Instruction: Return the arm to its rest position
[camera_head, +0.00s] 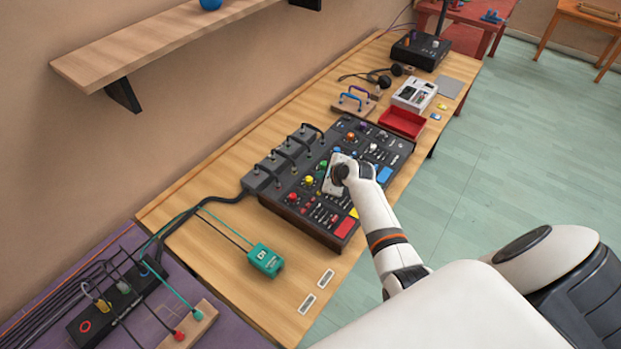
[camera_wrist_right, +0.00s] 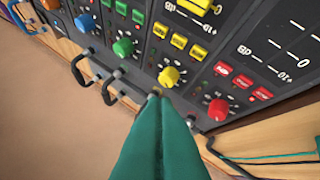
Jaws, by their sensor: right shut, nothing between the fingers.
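My right arm reaches in from the lower right in the head view, with its white right gripper (camera_head: 336,177) over the dark mixing console (camera_head: 268,203). In the right wrist view the teal fingers of this gripper (camera_wrist_right: 156,96) are shut together and hold nothing. Their tips appear next to a yellow knob (camera_wrist_right: 169,76); I cannot tell whether they touch it. A red knob (camera_wrist_right: 218,109) is to the right, and a green knob (camera_wrist_right: 123,47) and a blue knob (camera_wrist_right: 85,23) are to the left. My left gripper is not in view.
A teal box (camera_head: 265,260) lies on the bare near part of the wooden table (camera_head: 225,270). A red tray (camera_head: 401,122) is beyond the console. A wooden shelf (camera_head: 150,45) juts from the wall. Open floor (camera_head: 500,150) lies right.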

